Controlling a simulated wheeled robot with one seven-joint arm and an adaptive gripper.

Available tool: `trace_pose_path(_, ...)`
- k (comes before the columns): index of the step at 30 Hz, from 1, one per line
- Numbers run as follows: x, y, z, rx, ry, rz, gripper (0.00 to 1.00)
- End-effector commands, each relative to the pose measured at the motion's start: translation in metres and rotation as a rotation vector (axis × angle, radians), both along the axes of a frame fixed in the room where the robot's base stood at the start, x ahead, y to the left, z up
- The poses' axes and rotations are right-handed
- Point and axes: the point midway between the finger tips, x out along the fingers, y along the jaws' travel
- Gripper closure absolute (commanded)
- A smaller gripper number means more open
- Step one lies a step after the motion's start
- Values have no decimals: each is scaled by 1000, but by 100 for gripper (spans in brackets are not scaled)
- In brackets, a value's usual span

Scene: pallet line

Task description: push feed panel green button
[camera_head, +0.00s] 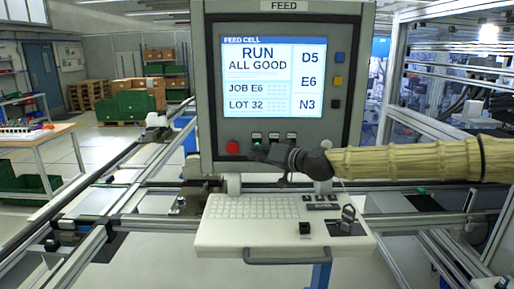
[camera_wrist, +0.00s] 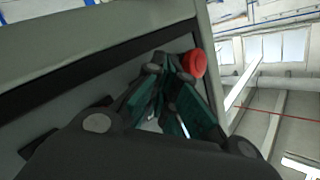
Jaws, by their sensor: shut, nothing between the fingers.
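The feed panel (camera_head: 211,120) stands upright in the middle of the head view. Its lit screen (camera_head: 262,92) reads "RUN ALL GOOD". A red button (camera_head: 232,147) is at its lower left, and a row of small dark switches lies under the screen. My gripper (camera_head: 259,149) is shut and empty in front of the panel's lower strip, just right of the red button. In the wrist view my shut fingers (camera_wrist: 166,68) point at the panel face, close beside the red button (camera_wrist: 194,63). I cannot make out a green button; my gripper covers part of that strip. Contact is unclear.
A pale keyboard shelf (camera_head: 223,235) with a front handle juts out below the panel. Blue, yellow and dark buttons (camera_head: 338,69) line the panel's right side. Metal conveyor rails (camera_head: 120,190) run on both sides. A workbench (camera_head: 40,138) stands far left.

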Motion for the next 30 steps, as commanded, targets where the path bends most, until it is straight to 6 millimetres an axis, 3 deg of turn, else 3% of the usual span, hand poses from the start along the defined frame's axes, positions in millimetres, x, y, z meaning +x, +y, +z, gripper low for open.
trace_pose_path(16, 1, -1, 0, 1, -1, -2, 100)
trace_pose_path(30, -15, -1, 0, 1, 0, -2, 100)
